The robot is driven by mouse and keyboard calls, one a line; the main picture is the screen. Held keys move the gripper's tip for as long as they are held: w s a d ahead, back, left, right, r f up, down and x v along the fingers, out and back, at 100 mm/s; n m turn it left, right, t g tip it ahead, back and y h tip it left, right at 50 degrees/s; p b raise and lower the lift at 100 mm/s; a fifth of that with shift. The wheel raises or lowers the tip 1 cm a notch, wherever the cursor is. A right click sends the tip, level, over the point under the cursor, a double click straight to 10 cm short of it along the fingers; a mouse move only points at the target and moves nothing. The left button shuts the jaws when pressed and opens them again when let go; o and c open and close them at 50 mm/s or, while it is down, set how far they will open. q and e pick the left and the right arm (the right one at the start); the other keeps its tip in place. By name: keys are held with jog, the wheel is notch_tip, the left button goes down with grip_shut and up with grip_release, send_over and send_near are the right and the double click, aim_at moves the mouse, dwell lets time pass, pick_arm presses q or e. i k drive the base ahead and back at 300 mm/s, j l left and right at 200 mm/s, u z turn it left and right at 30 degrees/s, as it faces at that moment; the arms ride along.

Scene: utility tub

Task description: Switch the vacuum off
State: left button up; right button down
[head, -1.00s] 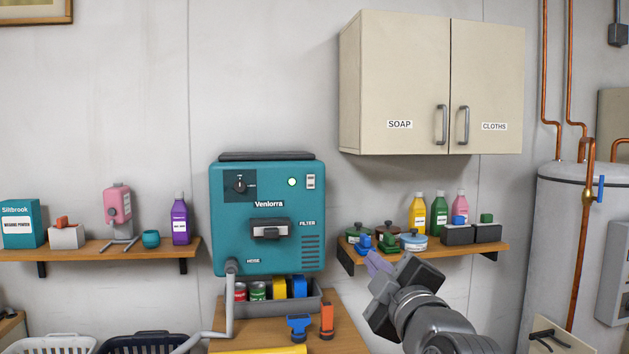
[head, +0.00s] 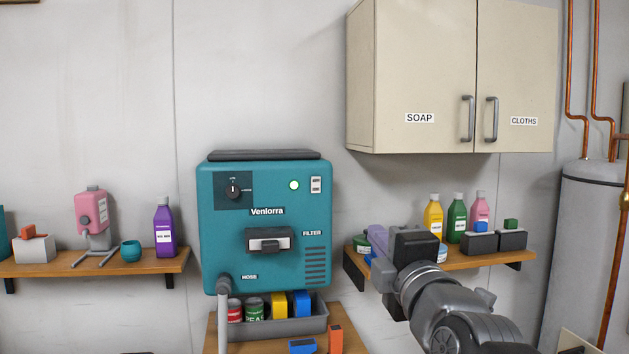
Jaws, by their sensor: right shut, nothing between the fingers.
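The teal Venlorra vacuum (head: 220,240) is mounted on the wall in the middle of the head view. A black dial (head: 232,190) sits at its upper left. A lit green lamp (head: 294,185) and a small white rocker switch (head: 316,185) sit at its upper right. A filter handle (head: 269,240) is in its middle. My right gripper (head: 376,238) is shut and empty, to the right of the vacuum and apart from it, in front of the right shelf. My left gripper is not in view.
The right shelf (head: 465,260) holds bottles, tins and dark boxes, partly hidden by my arm. A cabinet (head: 425,60) hangs above it. The left shelf (head: 130,262) holds a pink dispenser and a purple bottle. A grey bin (head: 318,323) stands below the vacuum. The space before the switch is clear.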

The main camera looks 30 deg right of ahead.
aim_at(316, 183)
jog(key=i+l, duration=0.25)
jog(key=i, duration=0.2)
jog(key=i+l, duration=0.2)
jog(key=i, duration=0.25)
